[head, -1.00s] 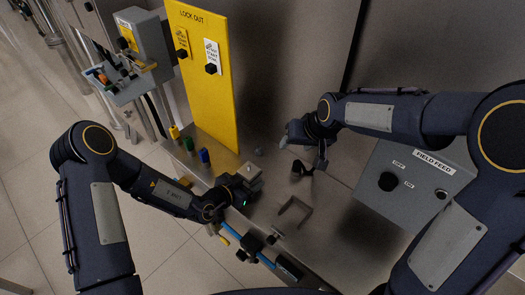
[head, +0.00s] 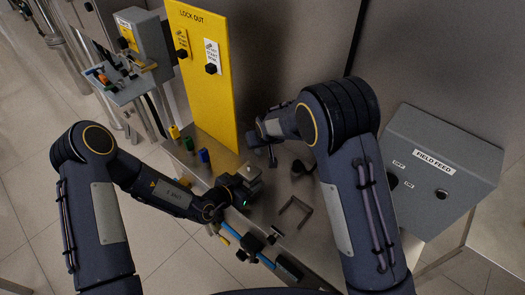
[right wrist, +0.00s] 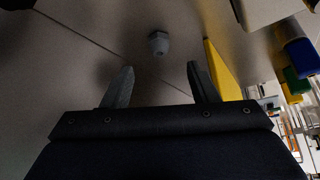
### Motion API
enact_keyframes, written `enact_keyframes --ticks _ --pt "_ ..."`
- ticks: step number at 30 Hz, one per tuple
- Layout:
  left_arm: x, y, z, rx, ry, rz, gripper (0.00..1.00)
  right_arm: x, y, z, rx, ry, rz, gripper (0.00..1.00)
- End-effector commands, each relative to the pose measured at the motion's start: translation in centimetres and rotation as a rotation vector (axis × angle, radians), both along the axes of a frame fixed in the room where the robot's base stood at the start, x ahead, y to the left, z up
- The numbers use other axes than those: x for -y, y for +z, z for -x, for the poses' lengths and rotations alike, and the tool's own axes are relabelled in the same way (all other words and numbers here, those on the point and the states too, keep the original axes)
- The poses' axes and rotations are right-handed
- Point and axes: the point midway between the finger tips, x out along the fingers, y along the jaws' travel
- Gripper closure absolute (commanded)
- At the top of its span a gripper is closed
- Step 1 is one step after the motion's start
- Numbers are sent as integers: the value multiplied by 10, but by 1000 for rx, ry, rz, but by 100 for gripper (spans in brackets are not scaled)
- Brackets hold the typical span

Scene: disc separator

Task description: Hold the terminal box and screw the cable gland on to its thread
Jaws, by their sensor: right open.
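The terminal box (head: 250,171) is a small light-grey block at the bench's left side. My left gripper (head: 245,180) is shut on it from the near left; its fingers are small in the head view. The cable gland (right wrist: 158,43) is a small grey hexagonal piece on the bench. In the right wrist view it lies beyond the fingertips, roughly centred between them. My right gripper (right wrist: 160,82) is open and empty. In the head view the right gripper (head: 263,147) is over the bench near the yellow board, and I cannot make out the gland there. The box's thread is not clear.
The yellow lock-out board (head: 204,75) stands behind the gland. Yellow, green (head: 188,144) and blue (head: 204,156) cylinders stand left of it. A dark round piece (head: 298,168) and a U-shaped bracket (head: 294,214) are on the bench. The field feed box (head: 440,165) is right.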

Motion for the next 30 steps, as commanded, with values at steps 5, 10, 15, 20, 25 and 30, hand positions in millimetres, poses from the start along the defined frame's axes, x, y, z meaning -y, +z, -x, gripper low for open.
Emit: enact_keyframes --ticks 5,10,15,20,25,30 --pt "-1 -5 3 -13 -1 -6 90 -2 -26 -13 -3 -2 2 46" --pt "-2 -5 3 -13 -1 -6 90 -4 -44 -24 -2 -1 1 46" --pt "-2 -6 3 -14 -1 -7 90 -6 -55 -30 -1 0 0 46" --pt "-2 -6 3 -14 0 -7 90 -6 -59 -33 -1 0 0 46" --pt "-2 -6 3 -14 0 -7 90 -6 -60 -33 -1 0 0 46" --pt "-2 -6 3 -14 0 -7 90 -6 -59 -33 -1 0 0 60"
